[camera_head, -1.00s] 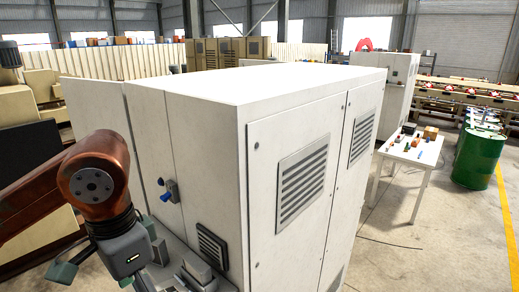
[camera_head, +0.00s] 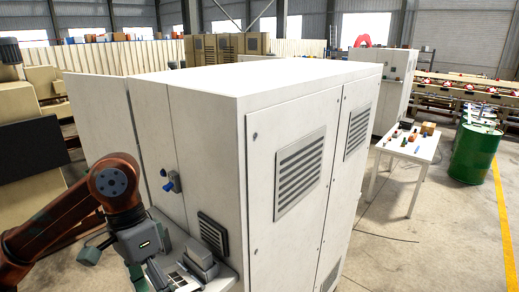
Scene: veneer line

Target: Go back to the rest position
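My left arm comes in from the left, copper-coloured with a dark wrist. Its grey gripper (camera_head: 148,274) points down at the bottom left, in front of the cabinet's left side. Its fingers run toward the bottom edge and partly blend with the grey parts behind, so I cannot tell how far apart they are or whether they hold anything. My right gripper is not in view.
A large white cabinet (camera_head: 290,90) fills the middle, with a blue-grey switch handle (camera_head: 171,182) on its left side. Grey box-like parts (camera_head: 200,263) sit low beside the gripper. A white table (camera_head: 410,150) with small items and a green drum (camera_head: 474,154) stand right.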

